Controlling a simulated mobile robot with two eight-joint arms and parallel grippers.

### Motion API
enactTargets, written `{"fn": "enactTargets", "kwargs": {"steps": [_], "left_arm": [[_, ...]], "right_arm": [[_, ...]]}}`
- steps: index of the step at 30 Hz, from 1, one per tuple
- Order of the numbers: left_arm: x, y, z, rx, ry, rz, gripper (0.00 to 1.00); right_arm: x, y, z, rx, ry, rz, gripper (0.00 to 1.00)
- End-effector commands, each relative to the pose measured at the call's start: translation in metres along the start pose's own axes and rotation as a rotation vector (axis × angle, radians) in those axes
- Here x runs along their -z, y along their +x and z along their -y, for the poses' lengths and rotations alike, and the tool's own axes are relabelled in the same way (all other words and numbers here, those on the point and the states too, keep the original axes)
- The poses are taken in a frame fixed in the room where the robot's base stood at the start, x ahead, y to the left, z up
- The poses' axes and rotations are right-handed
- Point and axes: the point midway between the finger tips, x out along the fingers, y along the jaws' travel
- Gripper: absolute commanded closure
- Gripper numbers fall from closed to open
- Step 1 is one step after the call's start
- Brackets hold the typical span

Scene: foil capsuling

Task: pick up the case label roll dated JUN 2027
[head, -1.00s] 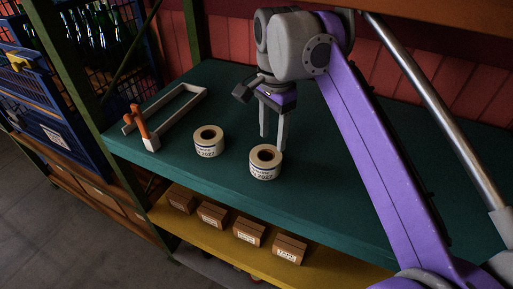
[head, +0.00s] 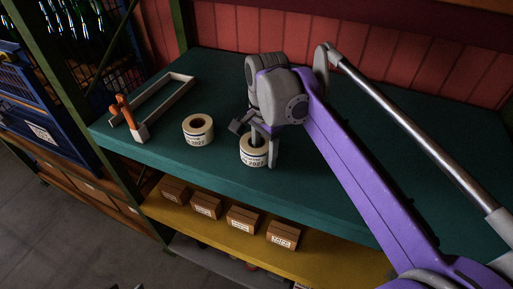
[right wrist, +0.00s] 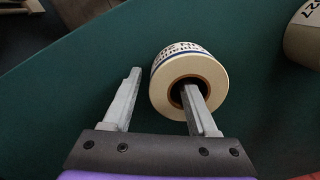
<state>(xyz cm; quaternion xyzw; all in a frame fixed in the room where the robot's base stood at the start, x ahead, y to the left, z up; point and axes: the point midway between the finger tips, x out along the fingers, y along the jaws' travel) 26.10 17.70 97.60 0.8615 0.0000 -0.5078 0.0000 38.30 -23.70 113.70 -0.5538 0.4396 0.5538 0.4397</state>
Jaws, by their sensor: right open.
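Two cream label rolls with brown cores stand on the green shelf top. The left roll (head: 198,130) stands apart from the gripper; its label seems to end in 2027, month too small to read. The right roll (head: 249,157) has a similar label, month also unreadable. My right gripper (head: 265,152) is open at the right roll. In the right wrist view one finger reaches over or into the core of this roll (right wrist: 161,97), and the other is outside its wall. The other roll (right wrist: 304,38) is partly cut off at upper right. My left gripper is not in view.
A grey frame with an orange handle (head: 124,107) lies at the left of the green shelf top (head: 330,190). Several small brown boxes (head: 242,219) stand on the yellow shelf below. A blue crate (head: 35,115) is at far left. The green surface behind the rolls is clear.

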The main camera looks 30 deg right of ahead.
Motion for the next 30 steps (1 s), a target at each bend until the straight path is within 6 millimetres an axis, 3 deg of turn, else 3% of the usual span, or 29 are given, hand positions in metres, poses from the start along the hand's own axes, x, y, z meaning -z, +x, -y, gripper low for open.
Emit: {"fn": "enactTargets", "kwargs": {"steps": [5, 15, 30], "left_arm": [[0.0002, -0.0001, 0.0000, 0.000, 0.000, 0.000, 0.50], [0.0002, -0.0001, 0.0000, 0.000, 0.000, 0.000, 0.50], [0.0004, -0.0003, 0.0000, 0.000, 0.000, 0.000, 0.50]], "right_arm": [[-0.0001, -0.0003, 0.0002, 0.000, 0.000, 0.000, 0.42], [-0.0001, -0.0006, 0.0003, 0.000, 0.000, 0.000, 1.00], [0.0000, -0.0031, 0.0003, 0.000, 0.000, 0.000, 1.00]]}}
